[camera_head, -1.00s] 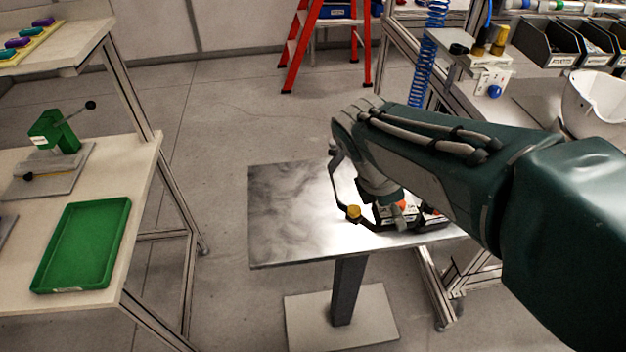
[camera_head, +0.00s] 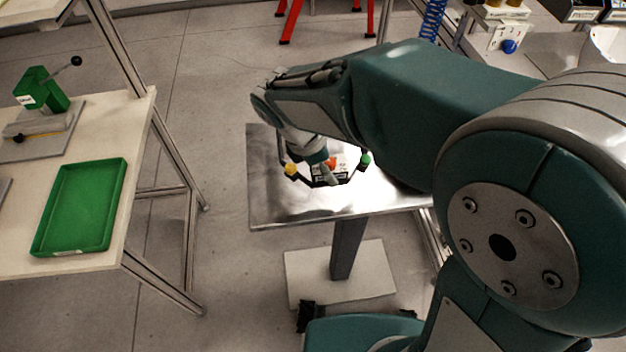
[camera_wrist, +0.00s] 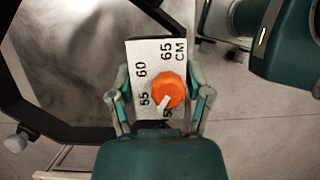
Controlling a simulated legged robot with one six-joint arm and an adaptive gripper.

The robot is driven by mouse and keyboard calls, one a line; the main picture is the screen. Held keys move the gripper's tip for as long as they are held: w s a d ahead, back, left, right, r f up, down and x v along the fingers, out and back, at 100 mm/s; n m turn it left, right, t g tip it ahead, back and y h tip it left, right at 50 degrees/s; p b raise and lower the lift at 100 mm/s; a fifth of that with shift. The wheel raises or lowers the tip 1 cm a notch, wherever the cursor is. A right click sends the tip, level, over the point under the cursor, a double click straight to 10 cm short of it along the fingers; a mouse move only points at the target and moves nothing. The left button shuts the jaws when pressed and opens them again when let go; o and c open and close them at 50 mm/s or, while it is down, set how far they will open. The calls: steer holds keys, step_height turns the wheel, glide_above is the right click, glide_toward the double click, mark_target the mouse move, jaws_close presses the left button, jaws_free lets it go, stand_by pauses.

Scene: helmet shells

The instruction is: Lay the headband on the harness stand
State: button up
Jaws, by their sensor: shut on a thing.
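The headband (camera_head: 318,184) is a black angular ring with a yellow knob at its left and a green knob at its right in the head view. My gripper (camera_head: 326,168) is shut on its white size plate, which carries an orange dial. In the wrist view my gripper (camera_wrist: 160,100) has a finger on each side of this plate, and the black band (camera_wrist: 62,131) runs off to the left. A steel-topped pedestal (camera_head: 272,196), seemingly the harness stand, lies below the headband. I cannot tell whether they touch.
A bench at the left bears a green tray (camera_head: 81,208) and a green lever press (camera_head: 42,92). A bench with a white helmet shell (camera_head: 608,46) is at the upper right, partly behind my arm. The steel top's left part is bare.

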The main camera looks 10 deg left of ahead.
steer(key=a+f, duration=0.2)
steer(key=f, duration=0.1)
steer(key=shift+w+a, duration=0.15)
steer(key=f, duration=0.3)
steer(key=shift+a+f, duration=0.2)
steer(key=shift+f, duration=0.1)
steer(key=o, duration=1.2)
steer(key=v, duration=1.2)
